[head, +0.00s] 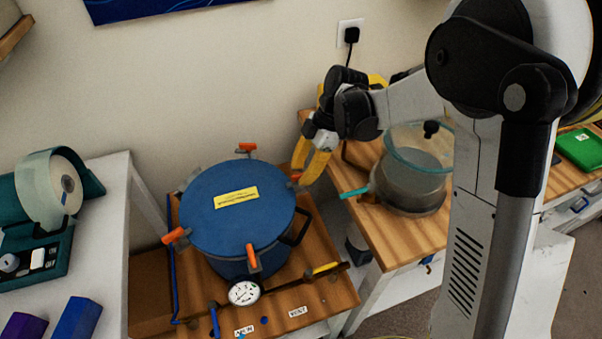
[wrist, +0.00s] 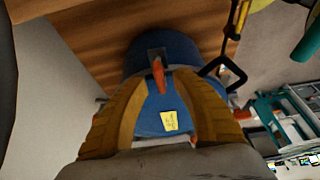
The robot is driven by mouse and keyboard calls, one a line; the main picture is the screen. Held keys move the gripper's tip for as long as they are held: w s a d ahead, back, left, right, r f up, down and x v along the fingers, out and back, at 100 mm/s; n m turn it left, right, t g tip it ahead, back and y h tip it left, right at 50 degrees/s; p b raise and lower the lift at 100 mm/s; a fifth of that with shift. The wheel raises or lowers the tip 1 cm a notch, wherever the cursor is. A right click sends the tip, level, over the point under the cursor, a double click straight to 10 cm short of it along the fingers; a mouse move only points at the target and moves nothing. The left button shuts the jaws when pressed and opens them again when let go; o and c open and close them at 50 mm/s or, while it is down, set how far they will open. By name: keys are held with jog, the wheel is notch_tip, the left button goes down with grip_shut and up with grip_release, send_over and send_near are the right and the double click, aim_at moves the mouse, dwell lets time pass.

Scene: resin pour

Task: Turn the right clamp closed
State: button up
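The blue lidded pot (head: 225,215) has orange-handled clamps around its rim. The right clamp (head: 296,177) is at the lid's right edge, beside my gripper (head: 307,172) and partly hidden by it. In the wrist view, my gripper's yellow fingers (wrist: 155,82) stand apart, with the orange handle of the right clamp (wrist: 158,76) in the gap between the tips. I see no finger pressed on it; contact is hard to tell. The front clamp (head: 252,257), left clamp (head: 175,236) and back clamp (head: 247,148) stand at other places on the rim.
A black pot handle (head: 297,228) sticks out at the front right. A gauge (head: 244,293) and a yellow-handled valve (head: 326,268) are in front. A glass-lidded vessel (head: 412,180) stands on the wooden table to the right. The wall is close behind.

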jog(key=v, duration=1.1)
jog(key=shift+s+r, duration=0.1)
jog(key=shift+r, duration=0.1)
jog(key=s+d+r+m+t+h, duration=0.1)
jog(key=s+d+m+t, duration=0.3)
jog(key=s+m, duration=0.5)
jog(key=s+d+r+m+t+h, duration=0.1)
jog(key=s+d+m+t+h, duration=0.2)
jog(key=s+d+m, duration=0.4)
jog(key=s+m+t, duration=0.1)
jog(key=s+m, duration=0.2)
jog(key=m, duration=0.2)
jog(key=shift+r+t, duration=0.3)
jog(key=shift+r, duration=0.1)
